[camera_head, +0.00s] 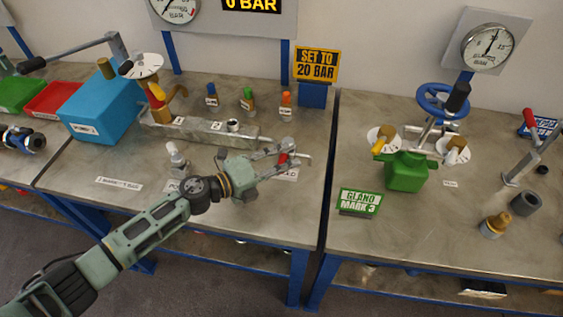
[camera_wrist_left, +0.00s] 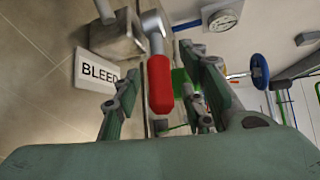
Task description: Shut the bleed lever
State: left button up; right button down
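The bleed lever has a red grip (camera_wrist_left: 160,84) on a pale metal stem (camera_wrist_left: 153,32) in the left wrist view. The stem meets a grey metal block (camera_wrist_left: 112,36). A white label reading BLEED (camera_wrist_left: 97,72) lies beside it. My left gripper (camera_wrist_left: 161,72) is open, with one finger on each side of the red grip and visible gaps between. In the head view my left gripper (camera_head: 295,153) is over the front right of the left bench, and the red grip (camera_head: 283,158) shows partly behind its fingers. My right gripper is not in view.
A metal manifold (camera_head: 205,132) with a brass-handled valve and a blue box (camera_head: 103,108) stand left of the gripper. Small coloured-top bottles (camera_head: 248,100) stand behind it. A SET TO 20 BAR sign (camera_head: 316,66) rises at the back. A green vessel (camera_head: 406,172) stands on the right bench.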

pick_arm(q)
jog(key=shift+c, duration=0.4)
grip_shut()
